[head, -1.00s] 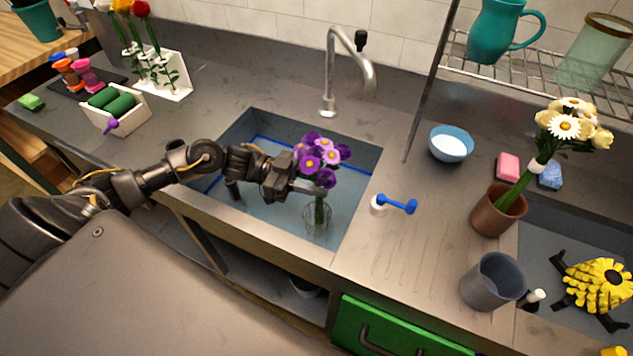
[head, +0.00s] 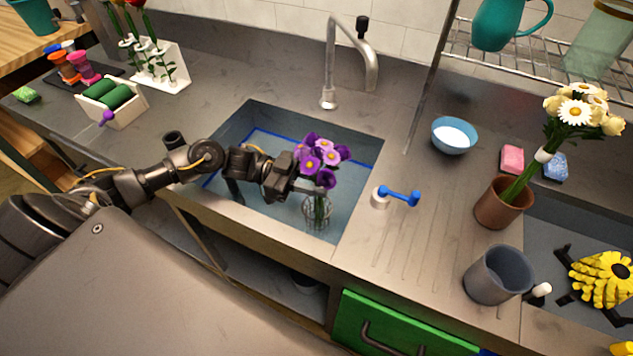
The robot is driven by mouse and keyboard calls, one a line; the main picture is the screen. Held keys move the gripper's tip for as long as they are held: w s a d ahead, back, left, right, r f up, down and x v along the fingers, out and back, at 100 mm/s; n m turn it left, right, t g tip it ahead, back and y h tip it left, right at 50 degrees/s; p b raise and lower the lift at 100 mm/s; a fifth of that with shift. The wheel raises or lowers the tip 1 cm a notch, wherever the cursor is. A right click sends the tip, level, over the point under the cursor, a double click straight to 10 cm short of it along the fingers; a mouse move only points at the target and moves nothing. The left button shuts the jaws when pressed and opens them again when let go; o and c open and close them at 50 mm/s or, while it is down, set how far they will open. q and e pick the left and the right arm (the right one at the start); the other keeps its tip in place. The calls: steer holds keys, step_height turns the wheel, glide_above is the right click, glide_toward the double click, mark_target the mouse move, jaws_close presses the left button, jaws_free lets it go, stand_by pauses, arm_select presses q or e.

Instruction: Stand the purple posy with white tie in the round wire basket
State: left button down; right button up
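The purple posy (head: 323,158) is upright over the sink, its green stems pointing down into the round wire basket (head: 318,213), which stands in the sink. The stem ends show through the basket's wires; I cannot tell whether they touch its bottom. My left gripper (head: 307,187) is at the posy's stems, just under the blooms, and appears shut on them. The blooms and fingers hide the grip and the white tie. My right gripper is not in view.
The sink (head: 356,180) has a faucet (head: 329,98) behind it. To its right are a blue-handled tool (head: 402,196), a blue bowl (head: 454,136), a brown pot (head: 500,207) with a white-tied daisy posy (head: 575,112), and a grey cup (head: 497,274). A white box (head: 118,112) stands left.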

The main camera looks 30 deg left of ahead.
arm_select(q)
steer(key=shift+f+b, duration=0.4)
steer(key=shift+f, duration=0.25)
steer(key=c, duration=1.2)
jaws_free()
steer(key=shift+o, duration=0.5)
steer(key=shift+f, duration=0.1)
steer(key=o, duration=0.5)
steer(key=shift+o, duration=0.2)
steer(key=shift+s+a, duration=0.2)
steer(key=shift+a, duration=1.05)
steer(key=shift+s+a, duration=0.2)
steer(key=shift+a, duration=1)
